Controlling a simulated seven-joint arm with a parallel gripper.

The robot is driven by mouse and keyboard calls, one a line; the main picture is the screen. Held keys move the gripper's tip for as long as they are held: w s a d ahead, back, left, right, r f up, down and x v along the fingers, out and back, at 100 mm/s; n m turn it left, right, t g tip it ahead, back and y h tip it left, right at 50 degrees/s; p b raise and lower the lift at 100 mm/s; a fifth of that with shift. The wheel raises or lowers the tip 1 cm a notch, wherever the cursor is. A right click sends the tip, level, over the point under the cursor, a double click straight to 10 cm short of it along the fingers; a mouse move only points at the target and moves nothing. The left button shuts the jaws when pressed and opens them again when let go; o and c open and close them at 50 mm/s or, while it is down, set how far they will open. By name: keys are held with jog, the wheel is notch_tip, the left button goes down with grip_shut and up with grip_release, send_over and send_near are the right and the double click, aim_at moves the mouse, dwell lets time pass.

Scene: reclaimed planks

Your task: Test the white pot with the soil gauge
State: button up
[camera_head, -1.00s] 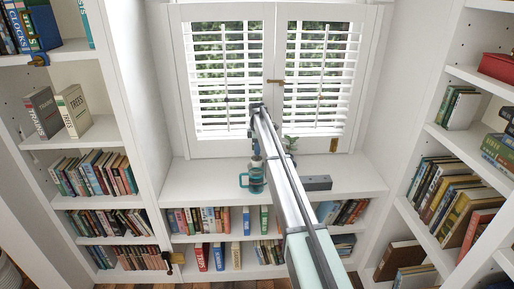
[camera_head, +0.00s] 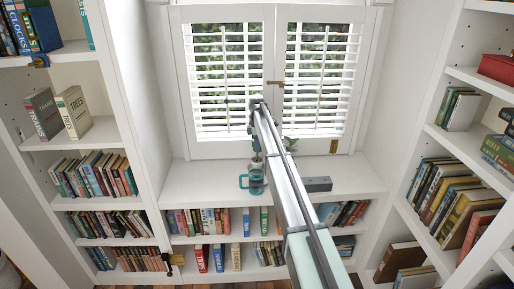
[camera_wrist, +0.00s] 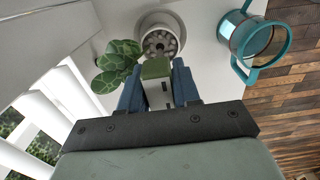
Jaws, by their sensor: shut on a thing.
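My gripper (camera_wrist: 157,86) has its two blue fingers closed on the soil gauge (camera_wrist: 156,70), a small block with a green top and a pale side. The white pot (camera_wrist: 143,26) is just beyond the gauge in the wrist view, round, with grey pebbly fill. I cannot tell whether the gauge touches the fill. Green leaves (camera_wrist: 118,62) spread left of the gauge; their base is hidden.
A dark grey box (camera_head: 318,184) lies right of the arm. Shutters rise behind; bookshelves flank both sides.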

jog(key=shift+r, duration=1.65)
jog(key=s+d+m, duration=0.3)
jog(key=s+m, duration=0.3)
jog(key=s, duration=0.8)
jog(key=s+d+m, duration=0.3)
jog(key=s+m, duration=0.3)
jog(key=s, duration=0.7)
jog(key=s+d+m, duration=0.3)
jog(key=s+m, duration=0.3)
jog(key=s, duration=0.8)
jog(key=w+a+r, duration=0.1)
jog(key=w+a, duration=0.2)
jog(key=w, duration=1)
jog(key=w+a, duration=0.3)
jog(key=w, duration=1.1)
jog(key=w+a+r, duration=0.1)
jog(key=w+a, duration=0.2)
jog(key=w, duration=1.1)
jog(key=shift+r, duration=0.35)
jog(key=shift+f, duration=0.2)
